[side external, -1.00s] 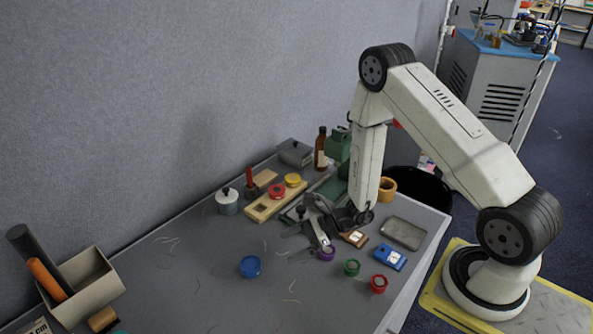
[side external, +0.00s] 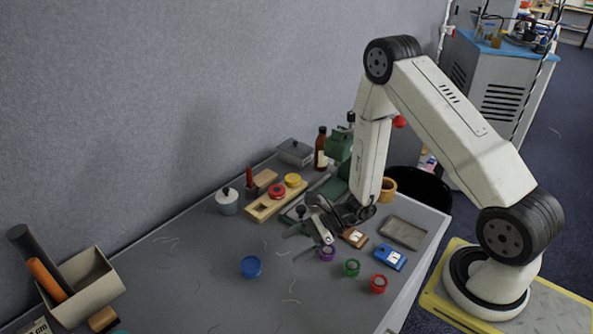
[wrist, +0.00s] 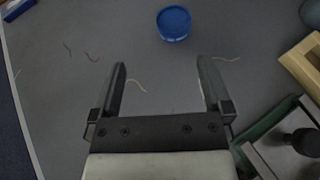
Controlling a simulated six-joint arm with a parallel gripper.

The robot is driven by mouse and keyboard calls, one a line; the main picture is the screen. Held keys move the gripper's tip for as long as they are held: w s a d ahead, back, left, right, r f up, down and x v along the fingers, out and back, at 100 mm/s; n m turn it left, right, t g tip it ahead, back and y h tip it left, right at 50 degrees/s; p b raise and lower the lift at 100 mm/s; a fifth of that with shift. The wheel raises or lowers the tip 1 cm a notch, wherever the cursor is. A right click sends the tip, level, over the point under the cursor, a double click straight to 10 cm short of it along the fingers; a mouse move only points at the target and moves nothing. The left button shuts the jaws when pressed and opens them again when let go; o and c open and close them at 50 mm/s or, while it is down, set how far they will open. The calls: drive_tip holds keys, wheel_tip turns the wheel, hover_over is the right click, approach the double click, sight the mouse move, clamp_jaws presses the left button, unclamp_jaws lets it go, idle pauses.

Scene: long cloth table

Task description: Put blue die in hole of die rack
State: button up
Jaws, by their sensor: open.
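The blue die (side external: 250,267) is a round, short blue piece lying on the grey table, left of my gripper in the side view. The die rack (side external: 262,212) is a pale wooden block at the back, with a red die (side external: 277,191) and a yellow die (side external: 293,180) on it. My gripper (side external: 318,232) is open and empty, low over the table. In the wrist view the blue die (wrist: 173,23) lies beyond the open fingertips (wrist: 160,75), apart from them. Part of the rack (wrist: 302,68) shows at the right edge there. The rack's holes are hard to make out.
Purple (side external: 327,253), green (side external: 351,267) and red (side external: 379,283) round pieces lie near my gripper, with a blue box (side external: 389,257) and a grey tray (side external: 403,233) to the right. A grey pot (side external: 228,201) stands left of the rack. The table around the blue die is mostly clear.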

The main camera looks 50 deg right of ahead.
drive_tip(key=s+a+r+n+g+h, duration=0.1)
drive_tip(key=s+r+n+g+h, duration=0.3)
drive_tip(key=s+r+n+g, duration=0.6)
drive_tip(key=w+d+r+n+t+h, duration=0.1)
drive_tip(key=d+r+n+t+h, duration=0.3)
drive_tip(key=n, duration=1)
drive_tip(key=shift+w+d+r+t+h, duration=0.2)
drive_tip(key=shift+d+t+h, duration=0.55)
drive_tip(key=shift+h, duration=0.95)
drive_tip(key=shift+a+f, duration=0.1)
drive_tip(key=shift+a, duration=0.05)
drive_tip(key=n+t+y, duration=0.2)
drive_tip(key=n, duration=0.3)
approach(251, 268)
drive_tip(key=shift+w+f, duration=0.35)
drive_tip(key=shift+f, duration=0.2)
drive_tip(key=shift+w+f, duration=0.3)
drive_tip(key=shift+f, duration=0.25)
